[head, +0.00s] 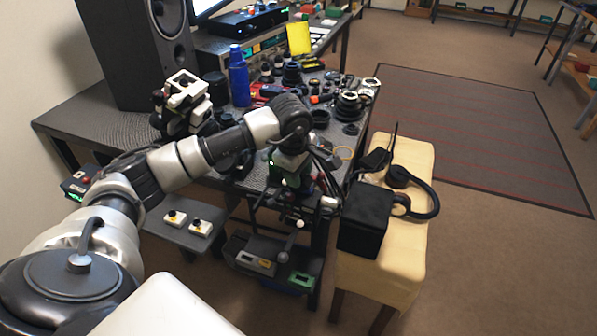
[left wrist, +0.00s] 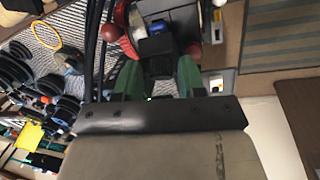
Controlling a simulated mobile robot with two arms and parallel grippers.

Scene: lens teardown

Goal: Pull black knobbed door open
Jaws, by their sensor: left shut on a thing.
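My left gripper (head: 303,184) is at the front edge of the dark table, low at its right corner. In the left wrist view, its green fingers (left wrist: 157,78) are shut on a small black part (left wrist: 158,62), which looks like the black knob. The door behind it is mostly hidden by the fingers and wrist, and I cannot tell how far it stands open. My right gripper is not in view.
A cream-topped bench (head: 405,245) with a black box (head: 366,218) and headphones (head: 425,197) stands close to the right. A low shelf (head: 190,241) carries two white button boxes. A bin (head: 268,262) is below the gripper. Lens parts crowd the table; the floor at right is clear.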

